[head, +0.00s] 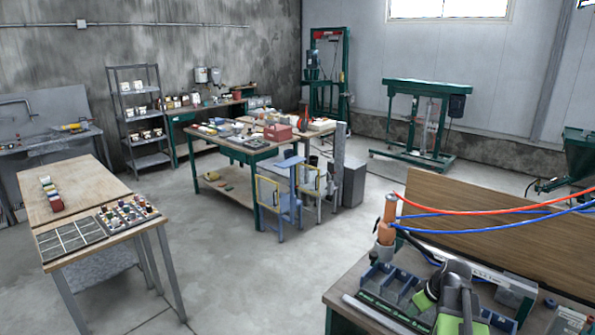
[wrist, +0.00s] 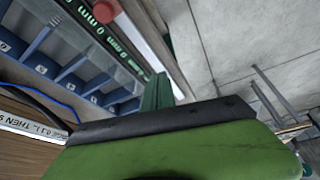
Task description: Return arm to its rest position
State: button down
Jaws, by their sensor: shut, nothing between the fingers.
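My arm's end shows at the bottom right of the head view, its black and lime-green parts folded low over the front workbench. My gripper (head: 447,300) is shut and empty there; its fingertips are hard to make out. In the wrist view, the green and black body of my gripper (wrist: 165,125) fills the lower part, with nothing held in it. The workbench edge, with a green marked strip (wrist: 118,45), lies just beyond it.
Blue bins (head: 388,283) stand on the workbench beside my arm. An orange tool (head: 387,220) with red and blue hoses stands behind them, before a wooden board (head: 480,215). A sample table (head: 75,190) stands at left. The concrete floor (head: 250,270) between is clear.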

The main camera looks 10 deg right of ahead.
jog(key=w+a+f+n+g+b, duration=0.15)
jog(key=a+f, duration=0.25)
jog(key=a, duration=1)
jog(key=s+a+f+m+g+h+b, duration=0.1)
jog(key=s+a+f+m+g+b, duration=0.1)
jog(key=s+a+m, duration=0.4)
jog(key=a+f+b, duration=0.1)
jog(key=a, duration=0.4)
jog(key=shift+s+a+f+g+h, duration=0.2)
jog(key=shift+s+a+g+h, duration=0.1)
jog(key=shift+s+a+g, duration=0.1)
